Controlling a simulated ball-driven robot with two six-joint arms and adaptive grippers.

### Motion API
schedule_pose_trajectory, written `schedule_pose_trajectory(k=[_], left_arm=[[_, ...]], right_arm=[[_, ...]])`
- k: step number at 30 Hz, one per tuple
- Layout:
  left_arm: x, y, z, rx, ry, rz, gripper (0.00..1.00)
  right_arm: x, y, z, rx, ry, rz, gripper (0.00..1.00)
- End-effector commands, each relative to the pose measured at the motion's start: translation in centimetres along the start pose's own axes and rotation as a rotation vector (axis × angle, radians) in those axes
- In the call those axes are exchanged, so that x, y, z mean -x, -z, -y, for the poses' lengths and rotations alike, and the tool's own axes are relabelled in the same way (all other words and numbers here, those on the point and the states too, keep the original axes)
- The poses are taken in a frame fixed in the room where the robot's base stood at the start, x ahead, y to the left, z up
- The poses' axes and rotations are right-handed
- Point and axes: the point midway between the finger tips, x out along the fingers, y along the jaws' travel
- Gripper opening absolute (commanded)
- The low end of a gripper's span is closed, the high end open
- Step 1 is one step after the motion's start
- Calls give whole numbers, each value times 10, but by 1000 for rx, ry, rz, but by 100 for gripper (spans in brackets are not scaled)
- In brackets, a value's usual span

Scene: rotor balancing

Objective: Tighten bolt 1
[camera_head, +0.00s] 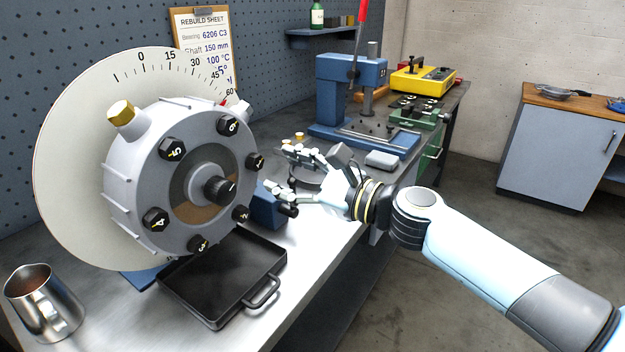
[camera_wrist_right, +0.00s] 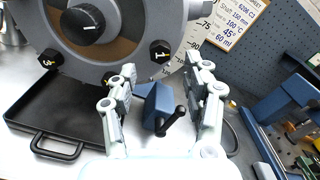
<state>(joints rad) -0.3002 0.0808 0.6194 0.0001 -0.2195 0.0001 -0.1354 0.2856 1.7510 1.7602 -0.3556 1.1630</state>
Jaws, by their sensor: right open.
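The grey rotor (camera_head: 140,170) stands upright in front of a round white dial plate (camera_head: 70,180), with numbered black hex bolts around its face. Bolt 1 (camera_head: 256,161) is at the rotor's right side; its mark is small. In the wrist view, the bolt that looks like bolt 1 (camera_wrist_right: 160,52) lies beyond the fingertips, between them. My right gripper (camera_head: 279,170) is open and empty, just right of bolt 1, fingers pointing toward the rotor. It also shows in the wrist view (camera_wrist_right: 161,66), apart from the bolt. My left gripper is not in view.
A black tray (camera_head: 205,312) lies below the rotor, and a metal jug (camera_head: 43,305) stands at front left. A blue block with a black handle (camera_head: 268,207) is below my right gripper. A blue press (camera_head: 350,85) and a yellow case (camera_head: 423,80) stand farther back.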

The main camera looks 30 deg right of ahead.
Motion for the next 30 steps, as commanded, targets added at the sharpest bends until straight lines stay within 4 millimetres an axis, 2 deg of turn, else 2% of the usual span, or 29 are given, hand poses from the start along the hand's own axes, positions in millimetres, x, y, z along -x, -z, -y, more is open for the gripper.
schedule_pose_trajectory(k=[1,3,9,15,30], left_arm=[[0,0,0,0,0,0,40],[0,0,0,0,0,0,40],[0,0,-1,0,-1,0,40],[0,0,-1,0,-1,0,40],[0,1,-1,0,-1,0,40]], right_arm=[[14,2,-1,3,-4,-4,50],[30,2,-1,1,-4,-4,50],[57,1,0,0,-2,-1,50],[65,0,0,1,0,-1,50],[65,1,0,1,0,-1,50]])
